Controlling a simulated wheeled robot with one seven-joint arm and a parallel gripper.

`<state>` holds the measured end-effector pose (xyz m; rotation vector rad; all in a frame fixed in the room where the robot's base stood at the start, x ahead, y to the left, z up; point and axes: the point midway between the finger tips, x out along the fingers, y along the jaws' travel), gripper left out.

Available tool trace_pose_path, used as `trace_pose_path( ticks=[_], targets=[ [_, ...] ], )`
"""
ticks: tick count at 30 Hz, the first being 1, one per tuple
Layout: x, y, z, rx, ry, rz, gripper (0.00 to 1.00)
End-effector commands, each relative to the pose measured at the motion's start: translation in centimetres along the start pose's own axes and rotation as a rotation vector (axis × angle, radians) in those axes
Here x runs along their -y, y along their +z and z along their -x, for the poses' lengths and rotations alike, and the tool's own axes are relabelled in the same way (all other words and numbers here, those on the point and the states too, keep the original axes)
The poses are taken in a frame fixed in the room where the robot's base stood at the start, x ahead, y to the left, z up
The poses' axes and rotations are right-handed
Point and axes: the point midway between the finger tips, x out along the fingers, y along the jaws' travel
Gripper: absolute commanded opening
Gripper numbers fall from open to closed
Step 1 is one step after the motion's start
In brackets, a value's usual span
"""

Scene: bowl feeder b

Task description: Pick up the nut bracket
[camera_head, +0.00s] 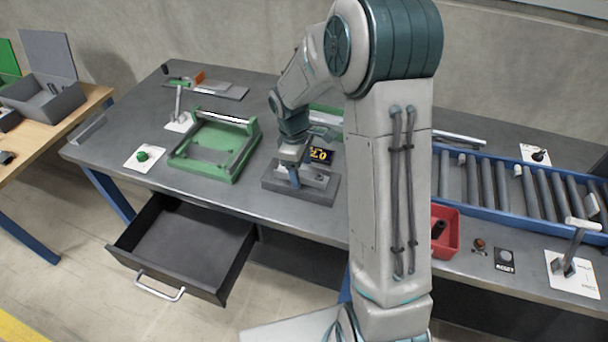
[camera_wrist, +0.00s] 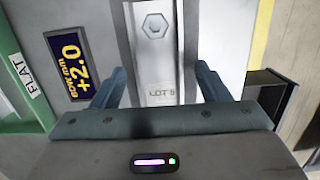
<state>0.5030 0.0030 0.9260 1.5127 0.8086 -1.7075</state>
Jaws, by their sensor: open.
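The nut bracket (camera_wrist: 165,60) is a pale metal piece with a hexagon mark and the lettering "LOT 5". It lies on a grey gauge block (camera_head: 271,184) with a dark display (camera_wrist: 69,62) reading +2.0 in yellow in the wrist view. My gripper (camera_wrist: 160,76) is open, with one finger on each side of the bracket. Whether the fingers touch it I cannot tell. In the head view my gripper (camera_head: 294,178) points down over the block and hides part of the bracket.
A green fixture (camera_head: 184,158) stands left of the block. An open drawer (camera_head: 158,270) juts from the table front. A red bin (camera_head: 452,226) and a blue-framed roller conveyor (camera_head: 510,207) lie to the right, partly behind my arm. A green button (camera_head: 143,155) sits at the left.

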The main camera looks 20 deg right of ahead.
Motion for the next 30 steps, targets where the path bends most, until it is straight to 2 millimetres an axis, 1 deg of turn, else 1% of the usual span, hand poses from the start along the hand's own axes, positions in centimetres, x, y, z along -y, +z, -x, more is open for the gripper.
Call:
trace_pose_path(
  ticks=[5, 6, 8, 9, 10, 11, 13, 14, 20, 23, 26, 29, 30],
  targets=[
    [0.0, 0.0, 0.0, 0.000, 0.000, 0.000, 0.69],
    [0.0, 0.0, 0.0, 0.000, 0.000, 0.000, 0.58],
    [0.0, 0.0, 0.0, 0.000, 0.000, 0.000, 0.41],
    [0.0, 0.0, 0.0, 0.000, 0.000, 0.000, 0.30],
    [0.0, 0.0, 0.0, 0.000, 0.000, 0.000, 0.22],
    [0.0, 0.0, 0.0, 0.000, 0.000, 0.000, 0.18],
    [0.0, 0.0, 0.0, 0.000, 0.000, 0.000, 0.18],
    [0.0, 0.0, 0.0, 0.000, 0.000, 0.000, 0.14],
    [0.0, 0.0, 0.1, 0.000, 0.000, 0.000, 0.14],
    [0.0, 0.1, 0.6, -0.001, 0.001, 0.000, 0.14],
    [-0.1, 0.1, 1.5, -0.002, 0.004, -0.001, 0.14],
    [-0.1, 0.3, 3.3, -0.004, 0.006, -0.003, 0.14],
    [-0.1, 0.5, 4.3, -0.004, 0.007, -0.002, 0.14]
  ],
)
